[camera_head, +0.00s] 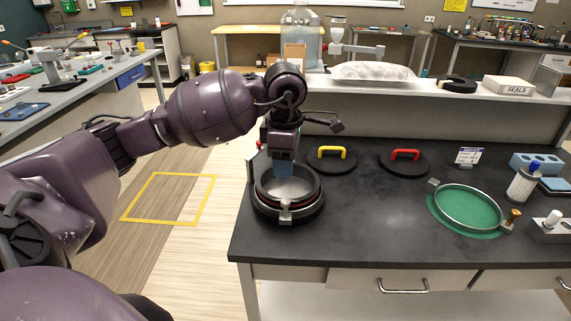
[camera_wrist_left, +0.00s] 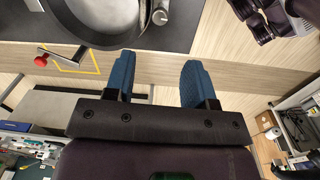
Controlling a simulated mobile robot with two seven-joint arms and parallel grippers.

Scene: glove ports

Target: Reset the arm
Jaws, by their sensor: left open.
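My left arm comes in from the left in the head view. Its gripper (camera_head: 284,168) hangs pointing down at the round metal port ring (camera_head: 289,211) on the dark bench, its blue fingertips overlapping the ring's far part in the picture. The exact height over the ring is hard to tell. In the left wrist view the two blue fingers of this gripper (camera_wrist_left: 157,78) stand wide apart with nothing between them. The ring (camera_wrist_left: 100,22) with its clamp shows at the top of that view. My right gripper is not in view.
The bench (camera_head: 370,225) also holds a yellow-handled lid (camera_head: 330,163), a red-handled lid (camera_head: 404,165), a metal hoop on a green disc (camera_head: 468,208) and a white bottle (camera_head: 522,184). A raised shelf behind holds a SEALS box (camera_head: 509,86). Floor left of the bench is clear.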

